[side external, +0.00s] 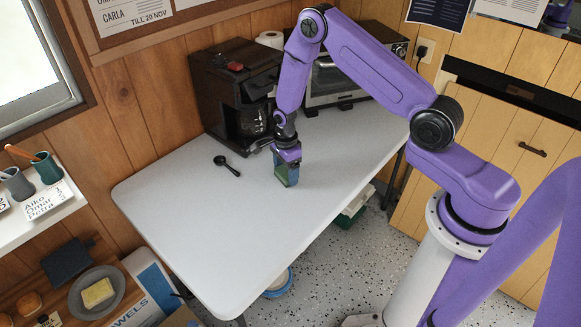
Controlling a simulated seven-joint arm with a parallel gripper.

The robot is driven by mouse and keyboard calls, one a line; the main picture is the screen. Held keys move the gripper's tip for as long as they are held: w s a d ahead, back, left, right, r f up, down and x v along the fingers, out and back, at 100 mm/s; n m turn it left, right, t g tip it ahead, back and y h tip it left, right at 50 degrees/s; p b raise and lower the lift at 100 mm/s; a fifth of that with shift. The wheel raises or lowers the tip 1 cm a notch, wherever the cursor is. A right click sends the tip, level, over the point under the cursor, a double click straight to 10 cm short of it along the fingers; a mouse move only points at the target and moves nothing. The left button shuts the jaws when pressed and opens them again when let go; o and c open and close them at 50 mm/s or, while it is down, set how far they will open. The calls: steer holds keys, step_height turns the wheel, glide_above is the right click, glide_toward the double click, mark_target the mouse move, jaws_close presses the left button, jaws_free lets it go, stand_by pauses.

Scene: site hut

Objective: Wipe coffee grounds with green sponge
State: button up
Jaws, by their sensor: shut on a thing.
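My gripper (287,160) points down over the white table, in front of the coffee maker. It is shut on the green sponge (291,176), which has a bluish part and is held upright at or just above the tabletop; I cannot tell if it touches. The white table (215,255) looks bare around the sponge. No coffee grounds can be made out; any under or behind the sponge and gripper are hidden. A black scoop (226,166) lies on the table to the left of my gripper.
A dark coffee maker (232,97) stands at the table's back edge, close behind my gripper. A toaster oven (340,80) is to its right. The left and front of the table are clear. A shelf with cups (46,167) is at the far left.

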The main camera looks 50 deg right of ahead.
steer(key=shift+r, duration=3.9)
steer(key=shift+d, duration=0.1)
